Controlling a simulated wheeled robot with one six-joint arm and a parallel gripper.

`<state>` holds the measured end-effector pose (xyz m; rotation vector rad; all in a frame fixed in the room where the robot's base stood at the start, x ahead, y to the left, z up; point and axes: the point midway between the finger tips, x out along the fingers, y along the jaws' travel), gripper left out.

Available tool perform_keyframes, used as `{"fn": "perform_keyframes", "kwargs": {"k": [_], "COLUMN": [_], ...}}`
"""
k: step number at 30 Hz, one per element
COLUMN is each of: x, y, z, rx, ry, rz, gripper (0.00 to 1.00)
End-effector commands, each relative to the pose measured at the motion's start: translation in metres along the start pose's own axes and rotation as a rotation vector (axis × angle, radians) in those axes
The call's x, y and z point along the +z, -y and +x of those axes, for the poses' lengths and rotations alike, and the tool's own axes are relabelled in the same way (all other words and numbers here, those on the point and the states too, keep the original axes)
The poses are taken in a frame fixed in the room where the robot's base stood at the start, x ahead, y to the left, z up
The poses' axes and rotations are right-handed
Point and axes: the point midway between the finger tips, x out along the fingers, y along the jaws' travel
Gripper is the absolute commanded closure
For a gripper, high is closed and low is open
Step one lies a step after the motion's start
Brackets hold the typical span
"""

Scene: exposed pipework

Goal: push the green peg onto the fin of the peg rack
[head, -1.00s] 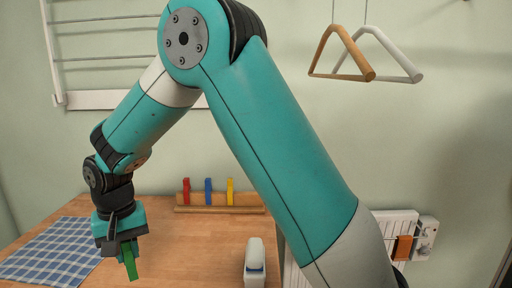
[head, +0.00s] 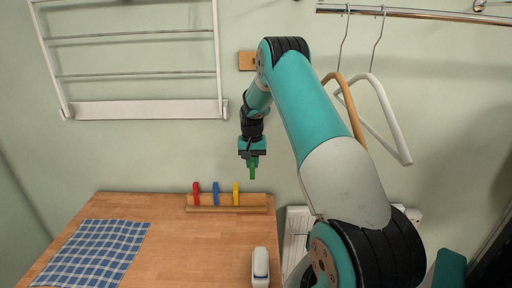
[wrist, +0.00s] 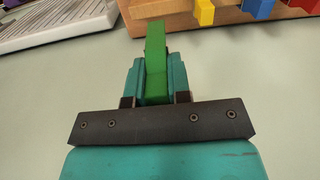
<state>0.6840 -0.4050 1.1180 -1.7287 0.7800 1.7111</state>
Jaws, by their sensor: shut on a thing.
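My gripper (head: 252,160) is shut on the green peg (head: 252,172) and holds it above the back right of the table, pointing down. In the wrist view the green peg (wrist: 155,60) sticks out from between the teal fingers. The wooden peg rack (head: 227,203) stands at the back of the table, below my gripper and apart from the peg. It bears a red peg (head: 196,192), a blue peg (head: 215,193) and a yellow peg (head: 236,193). The yellow peg (wrist: 204,12) and the blue peg (wrist: 257,8) also show at the wrist view's top edge. I cannot make out the bare fin.
A blue checked cloth (head: 92,250) lies on the table's left side. A white bottle-like object (head: 260,266) stands at the front right. A white radiator (head: 296,235) is right of the table. Hangers (head: 391,115) hang from a rail beside my arm.

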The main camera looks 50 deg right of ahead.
Motion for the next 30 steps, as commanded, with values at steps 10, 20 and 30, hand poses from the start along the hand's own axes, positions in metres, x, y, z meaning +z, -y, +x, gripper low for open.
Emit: {"fn": "perform_keyframes", "kwargs": {"k": [10, 20, 30], "x": [-0.006, -0.005, -0.005], "y": [-0.013, -0.013, -0.013], "z": [-0.001, 0.004, 0.028], "rx": [0.0, 0.0, 0.0], "ry": [0.0, 0.0, 0.0], "rz": [0.016, 0.016, 0.016], "gripper": [1.0, 1.0, 1.0]}}
